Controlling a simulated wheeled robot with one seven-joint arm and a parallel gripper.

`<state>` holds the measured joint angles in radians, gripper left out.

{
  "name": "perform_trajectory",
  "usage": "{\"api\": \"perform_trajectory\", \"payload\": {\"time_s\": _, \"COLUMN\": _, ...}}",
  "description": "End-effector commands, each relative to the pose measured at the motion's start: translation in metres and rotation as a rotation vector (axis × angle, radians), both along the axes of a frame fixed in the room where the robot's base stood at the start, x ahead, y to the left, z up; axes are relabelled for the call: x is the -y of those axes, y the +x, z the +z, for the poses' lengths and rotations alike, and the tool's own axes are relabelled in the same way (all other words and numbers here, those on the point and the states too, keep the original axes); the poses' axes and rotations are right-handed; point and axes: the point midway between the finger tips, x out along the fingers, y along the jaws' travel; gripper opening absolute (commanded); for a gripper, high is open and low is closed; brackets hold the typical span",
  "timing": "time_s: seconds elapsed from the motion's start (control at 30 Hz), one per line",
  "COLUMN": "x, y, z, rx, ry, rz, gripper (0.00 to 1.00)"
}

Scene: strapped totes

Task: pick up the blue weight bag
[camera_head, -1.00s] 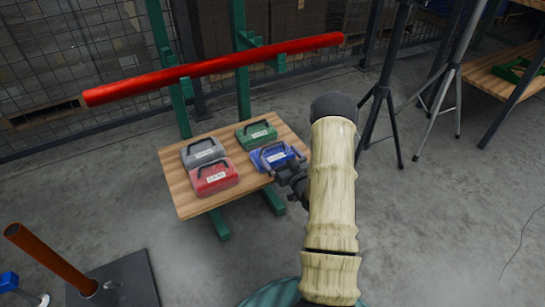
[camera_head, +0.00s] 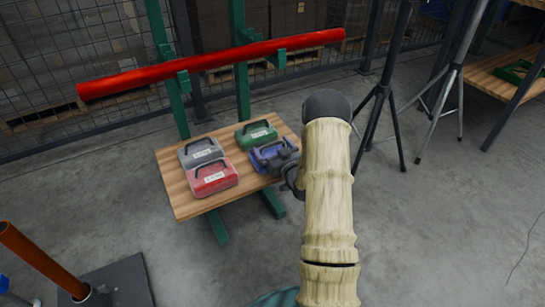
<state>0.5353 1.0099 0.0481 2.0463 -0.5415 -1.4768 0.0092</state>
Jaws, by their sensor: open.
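The blue weight bag (camera_head: 259,158) lies on the right part of a small wooden table, with a dark handle on top. My gripper (camera_head: 274,158) is over the bag's right side, its dark jaws overlapping the handle area in the picture. The jaws are open. The gripper hides part of the bag and its label, and I cannot tell whether the jaws are around the handle or only above it. My arm in its pale sleeve comes in from the lower right.
A green bag (camera_head: 256,134), a grey bag (camera_head: 201,150) and a red bag (camera_head: 213,178) lie beside it on the wooden table (camera_head: 195,208). A red bar (camera_head: 215,62) crosses behind on green posts. Black tripod legs (camera_head: 385,100) stand at right.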

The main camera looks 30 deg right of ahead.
Motion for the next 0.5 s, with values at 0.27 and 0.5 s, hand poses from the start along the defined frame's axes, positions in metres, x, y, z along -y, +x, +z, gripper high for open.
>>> {"api": "perform_trajectory", "payload": {"time_s": 0.27, "x": 0.0, "y": -0.0002, "z": -0.0003, "rx": 0.0, "ry": 0.0, "rz": 0.0, "gripper": 0.56}}
{"api": "perform_trajectory", "payload": {"time_s": 0.5, "x": 0.0002, "y": 0.0002, "z": 0.0021, "rx": 0.003, "ry": -0.001, "rz": 0.0, "gripper": 0.56}}
